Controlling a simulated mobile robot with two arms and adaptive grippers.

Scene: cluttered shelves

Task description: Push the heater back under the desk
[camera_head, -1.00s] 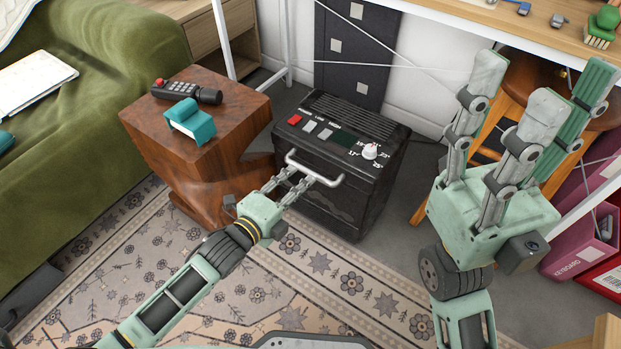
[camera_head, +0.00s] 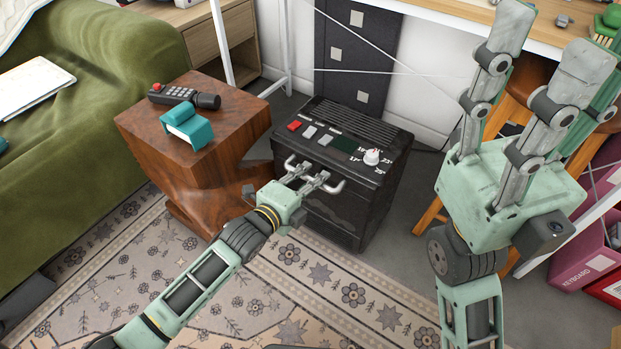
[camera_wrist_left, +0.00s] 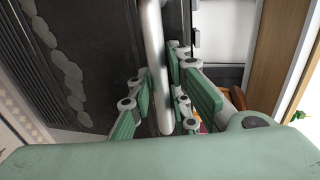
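The heater (camera_head: 350,205) is a black box with a red button, two grey buttons and a white dial on top. It stands on the floor in front of the desk (camera_head: 455,22), with its front outside the desk's edge. A silver handle (camera_head: 338,187) is on its front. My left gripper (camera_head: 312,173) is at this handle. In the left wrist view the handle (camera_wrist_left: 154,55) passes between the fingers, close to the pads; whether they clamp it is unclear. My right gripper (camera_head: 545,60) is raised at the right, fingers spread, empty and apart from the heater.
A patterned rug (camera_head: 230,315) lies in front.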

